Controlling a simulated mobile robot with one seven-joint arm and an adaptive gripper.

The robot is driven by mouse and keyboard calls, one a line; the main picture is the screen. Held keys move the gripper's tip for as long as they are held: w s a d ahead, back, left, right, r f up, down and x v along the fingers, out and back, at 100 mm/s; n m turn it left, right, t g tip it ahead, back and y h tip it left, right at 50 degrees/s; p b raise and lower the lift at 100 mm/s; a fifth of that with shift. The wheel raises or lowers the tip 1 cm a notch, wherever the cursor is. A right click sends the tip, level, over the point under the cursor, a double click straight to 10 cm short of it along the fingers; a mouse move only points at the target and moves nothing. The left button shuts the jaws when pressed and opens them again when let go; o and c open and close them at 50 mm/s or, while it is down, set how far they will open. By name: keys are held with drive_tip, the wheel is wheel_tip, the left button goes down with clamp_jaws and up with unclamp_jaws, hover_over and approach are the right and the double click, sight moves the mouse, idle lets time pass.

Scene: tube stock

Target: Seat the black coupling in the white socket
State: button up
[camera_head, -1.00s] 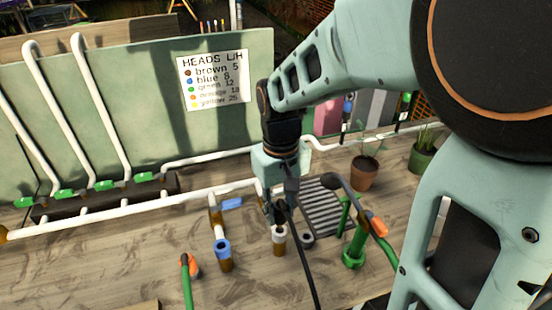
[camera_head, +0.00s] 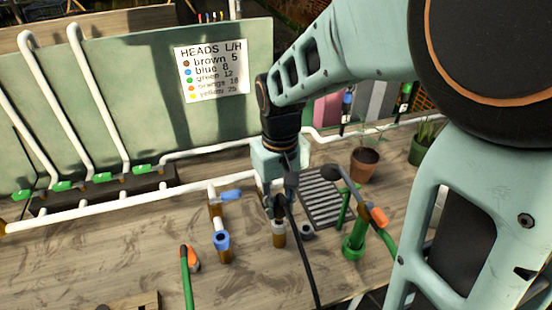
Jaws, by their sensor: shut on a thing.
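My gripper (camera_head: 280,208) points down at the middle of the bench. It is shut on the black coupling, which is mostly hidden between the dark fingers. A black hose (camera_head: 301,252) runs from the grip toward the front of the bench. The white socket (camera_head: 279,227) is the pale top of a short brown post, directly below the fingertips in this view. The coupling's lower end seems at or just above the socket's mouth. I cannot tell whether it is inside.
A blue-topped post (camera_head: 222,241) stands left of the socket, and a grey ring (camera_head: 307,231) close on its right. A green post (camera_head: 353,245) and orange-handled hose (camera_head: 378,216) stand further right. A green hose (camera_head: 185,275) is front left. A slatted grate (camera_head: 321,200) lies behind.

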drive_tip(key=shift+f+b, duration=1.15)
drive_tip(key=shift+f, duration=0.55)
idle(1.3)
drive_tip(key=o, duration=1.2)
drive_tip(key=shift+r, duration=0.1)
